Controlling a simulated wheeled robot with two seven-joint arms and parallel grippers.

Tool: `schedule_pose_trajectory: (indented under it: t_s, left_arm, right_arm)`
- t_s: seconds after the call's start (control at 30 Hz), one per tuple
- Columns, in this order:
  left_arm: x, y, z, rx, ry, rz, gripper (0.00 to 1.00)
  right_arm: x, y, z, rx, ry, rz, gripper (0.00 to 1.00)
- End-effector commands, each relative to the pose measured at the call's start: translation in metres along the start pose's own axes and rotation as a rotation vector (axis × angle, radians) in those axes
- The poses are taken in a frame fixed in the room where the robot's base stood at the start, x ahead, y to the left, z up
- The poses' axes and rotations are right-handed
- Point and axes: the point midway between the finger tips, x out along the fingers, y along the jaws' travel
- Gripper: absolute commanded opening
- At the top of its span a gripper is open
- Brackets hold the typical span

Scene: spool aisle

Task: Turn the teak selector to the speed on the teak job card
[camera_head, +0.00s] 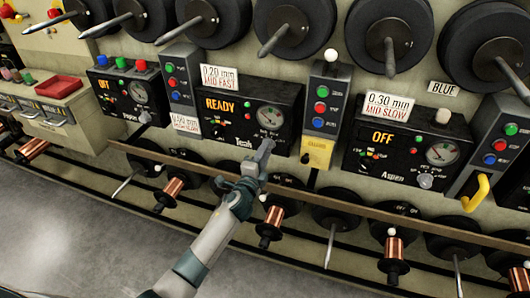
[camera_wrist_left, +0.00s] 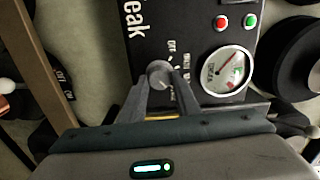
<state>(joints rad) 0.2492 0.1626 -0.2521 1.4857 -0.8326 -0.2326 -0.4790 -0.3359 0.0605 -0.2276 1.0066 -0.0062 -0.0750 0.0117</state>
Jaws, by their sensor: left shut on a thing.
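The Teak panel (camera_head: 250,108) is a black box with an amber READY display. A card reading 0.20 mm MID FAST (camera_head: 218,77) sits at its top left. My left gripper (camera_head: 266,146) reaches the panel's lower right and hides the selector in the head view. In the left wrist view, my left gripper (camera_wrist_left: 158,88) is shut on the round grey selector knob (camera_wrist_left: 158,70), one finger on each side. My right gripper is not in view.
A second card, 0.50 mm (camera_head: 186,124), hangs left of the panel. A brown rail (camera_head: 345,200) and copper spools (camera_head: 272,218) lie below.

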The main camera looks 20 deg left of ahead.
Motion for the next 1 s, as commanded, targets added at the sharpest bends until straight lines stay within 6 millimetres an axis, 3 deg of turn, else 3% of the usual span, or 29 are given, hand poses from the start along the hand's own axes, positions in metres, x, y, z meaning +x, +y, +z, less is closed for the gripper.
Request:
schedule_pose_trajectory:
  t_s: [0.33, 0.37, 0.4, 0.43, 0.77, 1.0]
  left_arm:
    - [-0.001, 0.002, 0.000, 0.005, 0.000, 0.003, 0.07]
    - [-0.001, 0.002, 0.000, 0.005, 0.000, 0.003, 0.36]
    - [-0.001, 0.002, 0.000, 0.005, 0.000, 0.003, 0.46]
    - [-0.001, 0.002, 0.000, 0.005, 0.000, 0.002, 0.48]
    - [-0.001, 0.001, 0.000, 0.003, 0.000, 0.001, 0.48]
    - [-0.015, 0.001, 0.000, 0.003, 0.000, 0.001, 0.48]
  right_arm:
    - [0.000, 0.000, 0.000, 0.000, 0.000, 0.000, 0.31]
    - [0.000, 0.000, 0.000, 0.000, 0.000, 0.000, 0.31]
    - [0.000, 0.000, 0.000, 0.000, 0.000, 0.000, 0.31]
    - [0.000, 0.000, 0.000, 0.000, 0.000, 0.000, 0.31]
    - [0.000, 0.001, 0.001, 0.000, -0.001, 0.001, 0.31]
    - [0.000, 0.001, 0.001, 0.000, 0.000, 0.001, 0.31]
